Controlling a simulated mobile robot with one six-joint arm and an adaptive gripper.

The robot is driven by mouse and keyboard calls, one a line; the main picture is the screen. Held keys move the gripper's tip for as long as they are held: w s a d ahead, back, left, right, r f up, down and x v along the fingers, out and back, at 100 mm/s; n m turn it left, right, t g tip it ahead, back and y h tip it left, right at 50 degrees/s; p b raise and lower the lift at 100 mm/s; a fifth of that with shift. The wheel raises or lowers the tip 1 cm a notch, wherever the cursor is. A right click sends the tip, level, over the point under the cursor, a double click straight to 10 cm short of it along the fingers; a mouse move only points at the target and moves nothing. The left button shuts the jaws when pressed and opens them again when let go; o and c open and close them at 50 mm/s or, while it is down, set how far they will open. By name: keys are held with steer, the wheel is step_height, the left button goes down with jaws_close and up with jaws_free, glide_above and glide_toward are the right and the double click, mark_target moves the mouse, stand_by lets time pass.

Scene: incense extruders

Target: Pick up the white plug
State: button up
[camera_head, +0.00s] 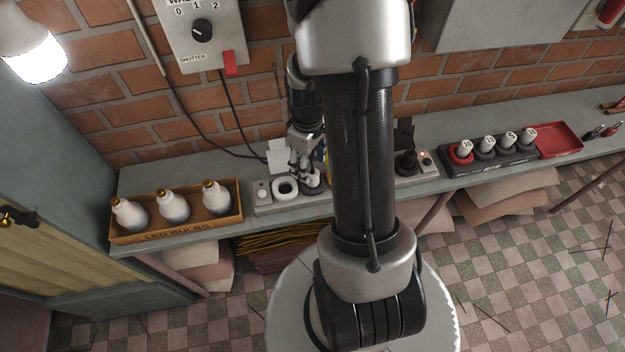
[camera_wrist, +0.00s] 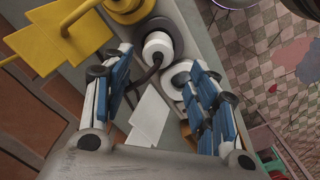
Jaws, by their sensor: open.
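The white plug (camera_wrist: 158,43) shows in the wrist view as a white round body seated in a dark round base, with a black cable running from it. My gripper (camera_wrist: 158,66) is open, its blue-padded fingers apart, with the plug near the gap beyond the fingertips. I see no contact between them. In the head view my gripper (camera_head: 302,172) points down over the grey strip (camera_head: 262,208) on the bench; the plug there is mostly hidden behind the fingers. A white ring-shaped socket (camera_head: 285,188) sits just left of the fingers and also shows in the wrist view (camera_wrist: 181,76).
A tray of bulbs (camera_head: 145,236) stands left on the bench. A black rack (camera_head: 487,163) of numbered plugs and a red tray (camera_head: 559,140) stand right. White cards (camera_wrist: 150,118) and a yellow object (camera_wrist: 60,35) lie near my fingers. A brick wall (camera_head: 130,100) is behind.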

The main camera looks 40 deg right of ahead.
mark_target(312, 174)
steer(key=f, duration=0.2)
steer(key=f+b, duration=0.1)
steer(key=f, duration=0.1)
steer(key=f+b, duration=0.1)
steer(key=shift+s+d+f, duration=0.35)
steer(key=shift+f, duration=0.05)
steer(key=shift+r, duration=0.1)
steer(key=shift+c, duration=0.5)
steer(key=c, duration=1.1)
steer(key=shift+o, duration=0.2)
